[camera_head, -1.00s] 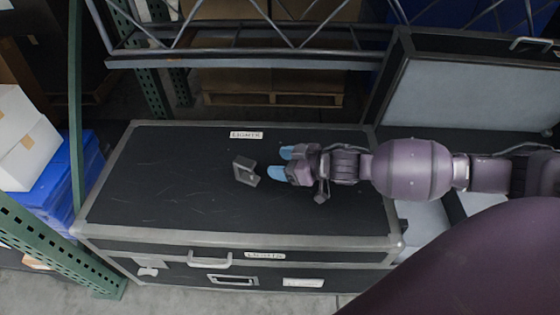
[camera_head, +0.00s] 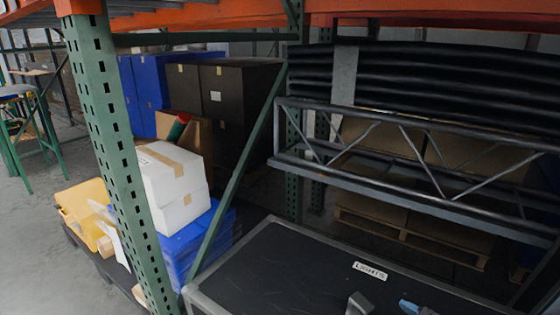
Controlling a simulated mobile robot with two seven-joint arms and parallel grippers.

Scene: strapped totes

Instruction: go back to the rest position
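The black case (camera_head: 290,270) with a metal-edged lid and a white "LIGHTS" label (camera_head: 370,271) is at the bottom of the head view, cut off by the lower edge. A small grey bracket-like piece (camera_head: 359,303) sits on the lid at the bottom edge. Just right of it, a blue fingertip of my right gripper (camera_head: 412,307) shows at the edge of the view. The rest of that gripper is out of frame, so its opening cannot be told. My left gripper is not in view.
A green rack upright (camera_head: 112,150) stands at left, with orange beams overhead. White boxes (camera_head: 172,185) sit on blue crates (camera_head: 195,245), beside a yellow case (camera_head: 85,210). A metal truss (camera_head: 400,150) spans the rack behind the black case.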

